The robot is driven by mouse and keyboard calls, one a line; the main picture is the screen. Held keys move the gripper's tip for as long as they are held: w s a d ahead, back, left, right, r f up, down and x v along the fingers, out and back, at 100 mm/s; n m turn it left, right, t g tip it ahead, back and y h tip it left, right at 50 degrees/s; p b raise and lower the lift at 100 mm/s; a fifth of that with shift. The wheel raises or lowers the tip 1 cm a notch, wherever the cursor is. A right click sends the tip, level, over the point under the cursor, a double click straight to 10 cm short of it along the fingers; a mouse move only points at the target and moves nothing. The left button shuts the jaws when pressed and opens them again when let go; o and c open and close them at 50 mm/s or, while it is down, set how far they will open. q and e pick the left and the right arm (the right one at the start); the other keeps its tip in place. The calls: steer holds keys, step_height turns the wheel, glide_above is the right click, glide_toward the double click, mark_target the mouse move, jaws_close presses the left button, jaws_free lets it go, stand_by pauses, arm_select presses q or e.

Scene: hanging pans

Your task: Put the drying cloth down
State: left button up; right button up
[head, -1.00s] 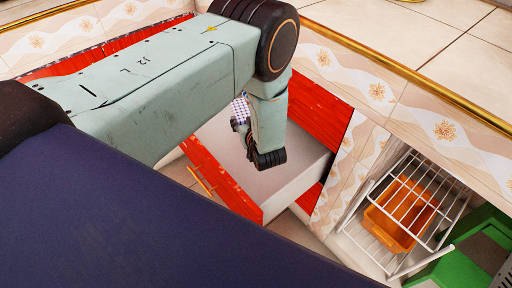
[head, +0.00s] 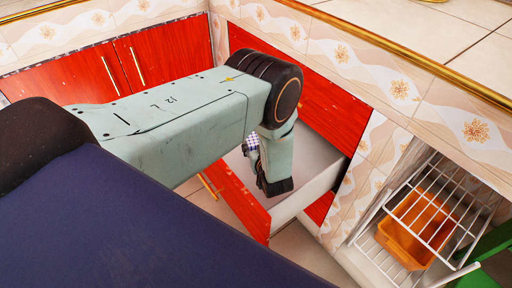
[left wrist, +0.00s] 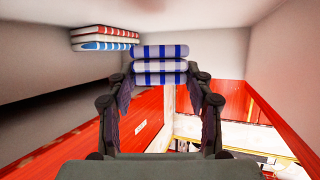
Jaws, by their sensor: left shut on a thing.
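My left gripper (left wrist: 162,76) is shut on a folded cloth (left wrist: 160,52) with blue and white stripes, in the left wrist view. A small blue-and-white checked part of the cloth (head: 252,143) shows beside my left wrist in the head view; my arm hides the rest. The wrist hangs over an open drawer (head: 312,160) with a red front and pale inside. Other folded cloths (left wrist: 105,38), striped blue and red, lie stacked at the upper left of the wrist view, apart from the held one. I cannot tell whether the held cloth touches the drawer bottom. My right gripper is not in view.
Red cabinet doors (head: 155,60) stand behind my arm. A white wire rack (head: 430,215) with an orange bin (head: 410,240) is at the right, near something green. A tiled counter with a gold edge (head: 410,65) runs above the drawer.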

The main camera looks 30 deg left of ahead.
arm_select(q)
steer(key=shift+r, duration=0.2)
steer(key=shift+f+b, duration=0.6)
steer(key=shift+f, duration=0.05)
steer(key=o, duration=1.2)
steer(key=shift+c, duration=0.2)
steer(key=shift+r, duration=0.15)
steer(key=shift+r+p, duration=0.25)
steer(key=shift+p, duration=0.15)
steer(key=p+v, duration=0.3)
steer(key=v, duration=0.4)
steer(key=shift+s+d+r+p, duration=0.25)
steer(key=shift+r+p, duration=0.05)
steer(key=shift+p, duration=0.1)
